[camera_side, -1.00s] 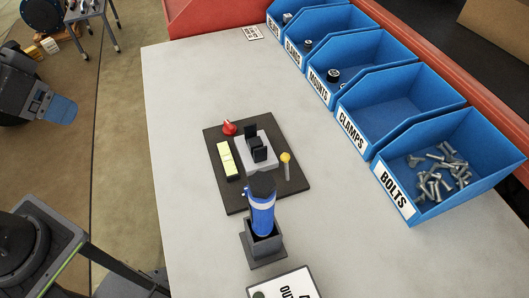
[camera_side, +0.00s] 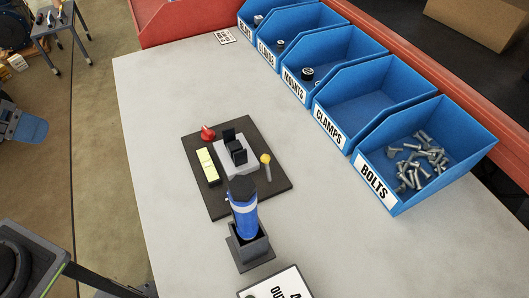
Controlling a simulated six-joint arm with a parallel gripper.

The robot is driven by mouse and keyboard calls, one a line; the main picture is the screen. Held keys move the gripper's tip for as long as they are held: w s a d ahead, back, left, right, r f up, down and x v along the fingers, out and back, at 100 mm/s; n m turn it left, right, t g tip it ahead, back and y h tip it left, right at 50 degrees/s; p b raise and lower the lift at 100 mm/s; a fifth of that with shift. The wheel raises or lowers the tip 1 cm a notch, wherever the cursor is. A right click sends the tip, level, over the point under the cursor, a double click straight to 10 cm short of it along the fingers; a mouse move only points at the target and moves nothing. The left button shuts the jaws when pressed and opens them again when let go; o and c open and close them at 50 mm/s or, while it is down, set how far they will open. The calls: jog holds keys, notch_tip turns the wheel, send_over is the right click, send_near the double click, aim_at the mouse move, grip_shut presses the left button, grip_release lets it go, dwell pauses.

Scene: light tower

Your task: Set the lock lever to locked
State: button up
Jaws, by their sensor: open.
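A dark square board (camera_side: 263,191) lies on the light table. A lever with a yellow knob (camera_side: 266,159) stands at its right side, beside a grey block with black upright parts (camera_side: 235,150). A red knob (camera_side: 207,133) sits at the board's upper left corner. No label shows which of these is the lock lever, and its setting cannot be read. I cannot make out my gripper near the board. A dark part with a flat blue end (camera_side: 27,125) is cut off at the left edge; I cannot tell what it is.
A blue cylinder with a dark cap (camera_side: 244,222) stands in a dark square holder (camera_side: 253,252) in front of the board. Several blue bins line the right, including one with bolts (camera_side: 425,160). A labelled sign (camera_side: 277,286) is at the bottom edge. The table left of the board is clear.

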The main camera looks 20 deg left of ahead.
jog(key=shift+c, duration=0.3)
jog(key=shift+w+r, duration=0.1)
jog(key=shift+c, duration=0.7)
jog(key=w+d+r+n, duration=0.1)
jog(key=w, duration=0.1)
jog(key=w+d+r+n+g+h, duration=0.1)
jog(key=w+d, duration=0.1)
jog(key=w, duration=0.1)
jog(key=w+d+r, duration=0.1)
jog(key=w, duration=0.1)
jog(key=shift+w+d+r+n+g, duration=0.15)
jog(key=shift+w+n+g, duration=0.15)
jog(key=shift+n+g, duration=0.1)
jog(key=shift+c, duration=0.7)
jog(key=n+g+h, duration=0.2)
jog(key=n+g, duration=0.5)
jog(key=n, duration=0.1)
send_over(265, 155)
jog(key=w+a, duration=0.3)
notch_tip(265, 155, down, 14)
jog(key=x, duration=1.3)
jog(key=shift+d+f, duration=0.1)
jog(key=shift+f, duration=0.3)
